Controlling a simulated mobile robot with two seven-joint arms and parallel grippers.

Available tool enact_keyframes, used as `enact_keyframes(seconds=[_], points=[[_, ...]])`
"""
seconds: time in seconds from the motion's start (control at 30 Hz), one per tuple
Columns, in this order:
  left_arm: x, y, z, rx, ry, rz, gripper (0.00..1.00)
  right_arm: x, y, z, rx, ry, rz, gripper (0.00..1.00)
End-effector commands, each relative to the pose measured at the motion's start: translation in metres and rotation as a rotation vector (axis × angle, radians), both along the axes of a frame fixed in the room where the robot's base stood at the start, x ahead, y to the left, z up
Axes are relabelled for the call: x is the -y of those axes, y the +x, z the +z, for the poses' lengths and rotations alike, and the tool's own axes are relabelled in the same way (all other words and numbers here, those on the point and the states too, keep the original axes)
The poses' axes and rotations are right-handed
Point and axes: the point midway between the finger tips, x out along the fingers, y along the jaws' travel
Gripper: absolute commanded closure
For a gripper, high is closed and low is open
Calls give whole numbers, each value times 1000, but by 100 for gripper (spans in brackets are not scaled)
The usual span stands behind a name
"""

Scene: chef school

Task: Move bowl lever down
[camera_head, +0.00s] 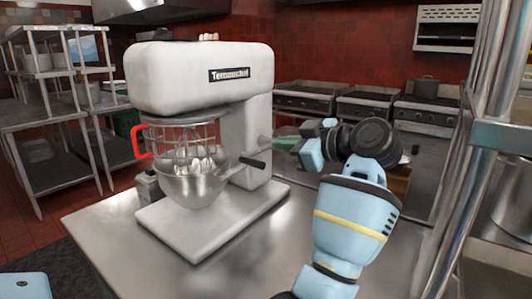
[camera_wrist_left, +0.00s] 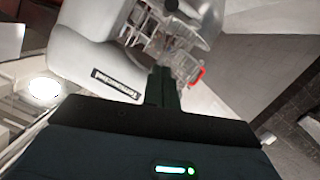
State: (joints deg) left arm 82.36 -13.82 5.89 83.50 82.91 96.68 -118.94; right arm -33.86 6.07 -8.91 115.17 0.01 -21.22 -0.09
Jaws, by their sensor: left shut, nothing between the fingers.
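A large white stand mixer (camera_head: 200,80) stands on a steel table. Its metal bowl (camera_head: 192,186) sits under a wire guard (camera_head: 185,143) with a red handle (camera_head: 141,141). A lever with a black grip (camera_head: 253,162) sticks out to the right, beside the bowl. My left gripper (camera_head: 284,143) is right of the mixer column, its fingers pointing left, above and right of the black grip and apart from it. In the left wrist view the fingers (camera_wrist_left: 163,88) are together and empty, with the mixer (camera_wrist_left: 95,65) and red handle (camera_wrist_left: 198,77) beyond. My right gripper is not in view.
The steel table (camera_head: 120,225) has bare room around the mixer base. A steel post (camera_head: 478,130) rises at the right. Shelving (camera_head: 45,130) stands at the left, and stoves (camera_head: 315,98) line the back wall, with a pot (camera_head: 425,88) on one.

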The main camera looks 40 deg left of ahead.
Motion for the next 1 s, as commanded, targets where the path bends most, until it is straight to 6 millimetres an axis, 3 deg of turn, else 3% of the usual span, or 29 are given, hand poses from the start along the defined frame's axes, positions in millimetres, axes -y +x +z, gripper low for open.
enact_keyframes(seconds=[0.57,0.8,1.0], points=[[-94,-3,-21,1,2,4,100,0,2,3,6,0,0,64],[-96,9,-51,-2,0,0,100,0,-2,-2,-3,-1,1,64],[-96,12,-59,0,-1,2,100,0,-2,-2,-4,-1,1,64]])
